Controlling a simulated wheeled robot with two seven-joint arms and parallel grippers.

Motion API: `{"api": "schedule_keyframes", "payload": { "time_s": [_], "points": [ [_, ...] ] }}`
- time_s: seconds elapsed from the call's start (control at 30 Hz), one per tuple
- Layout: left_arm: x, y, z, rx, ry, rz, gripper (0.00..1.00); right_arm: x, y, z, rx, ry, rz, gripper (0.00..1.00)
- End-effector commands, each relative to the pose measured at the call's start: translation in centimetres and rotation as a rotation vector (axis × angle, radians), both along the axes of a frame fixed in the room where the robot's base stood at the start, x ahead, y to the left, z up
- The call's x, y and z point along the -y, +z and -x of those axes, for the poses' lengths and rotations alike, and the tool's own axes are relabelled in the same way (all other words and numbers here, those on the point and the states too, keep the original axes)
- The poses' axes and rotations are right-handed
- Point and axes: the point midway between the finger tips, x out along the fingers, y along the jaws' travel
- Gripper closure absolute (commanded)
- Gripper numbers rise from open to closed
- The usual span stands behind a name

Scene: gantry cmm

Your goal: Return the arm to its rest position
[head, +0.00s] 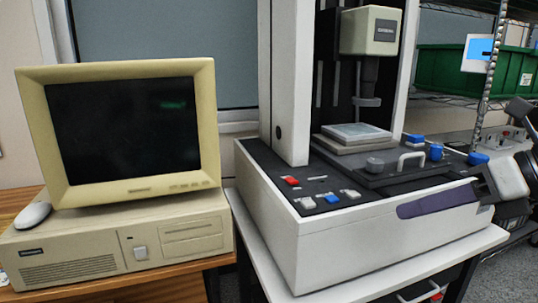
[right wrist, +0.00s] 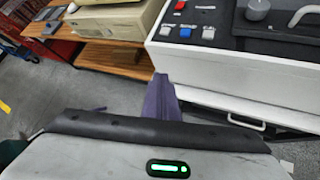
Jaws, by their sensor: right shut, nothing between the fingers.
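My right gripper (head: 402,210) comes in from the right edge of the head view. Its purple fingers lie together, shut and empty, in front of the white front face of the measuring machine (head: 350,240). In the right wrist view the shut purple fingers (right wrist: 160,80) point away from the camera, with the machine's front edge just to their right. I cannot tell whether the fingers touch the machine; no contact shows. My left gripper is in neither view.
The machine's panel carries red, white and blue buttons (head: 332,199) and a grey handle (head: 411,160). A beige computer with a monitor (head: 130,130) and a mouse (head: 33,214) stands on a wooden desk at left. A wire rack with a green bin (head: 450,70) stands at right.

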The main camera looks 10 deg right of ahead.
Motion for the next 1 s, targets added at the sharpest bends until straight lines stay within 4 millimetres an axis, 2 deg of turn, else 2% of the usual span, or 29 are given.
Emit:
{"api": "schedule_keyframes", "payload": {
  "time_s": [0.03,0.17,0.3,0.4,0.47,0.57,0.67,0.7,0.77,0.8,0.9,1.0],
  "points": [
    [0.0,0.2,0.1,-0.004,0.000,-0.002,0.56,-1.9,-0.6,-0.1,-0.025,0.035,-0.074,1.00],
    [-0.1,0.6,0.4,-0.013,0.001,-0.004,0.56,-7.4,-1.5,0.0,-0.094,0.113,-0.341,1.00],
    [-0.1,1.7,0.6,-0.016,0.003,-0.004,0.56,-12.7,-1.8,-0.2,-0.223,0.109,-0.784,1.00],
    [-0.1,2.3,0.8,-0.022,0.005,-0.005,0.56,-13.9,-2.6,-1.4,-0.343,-0.013,-1.146,1.00],
    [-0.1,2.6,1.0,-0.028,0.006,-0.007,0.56,-13.6,-4.2,-2.3,-0.421,-0.135,-1.349,1.00],
    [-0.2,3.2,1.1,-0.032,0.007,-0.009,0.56,-12.0,-9.1,-3.4,-0.560,-0.418,-1.645,1.00],
    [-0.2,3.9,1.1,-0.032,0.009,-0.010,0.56,-10.3,-16.5,-2.7,-0.703,-0.765,-1.863,1.00],
    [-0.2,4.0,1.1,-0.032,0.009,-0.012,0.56,-9.9,-19.4,-1.8,-0.753,-0.898,-1.919,1.00],
    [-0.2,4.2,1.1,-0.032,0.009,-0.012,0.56,-9.5,-23.6,0.0,-0.826,-1.090,-1.981,1.00],
    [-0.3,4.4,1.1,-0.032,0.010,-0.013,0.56,-9.4,-26.4,1.5,-0.874,-1.217,-2.009,1.00],
    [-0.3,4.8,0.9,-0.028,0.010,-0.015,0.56,-9.8,-32.2,6.0,-0.984,-1.511,-2.042,1.00],
    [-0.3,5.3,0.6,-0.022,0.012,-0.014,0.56,-10.8,-36.4,10.5,-1.080,-1.753,-2.040,1.00]
  ]
}}
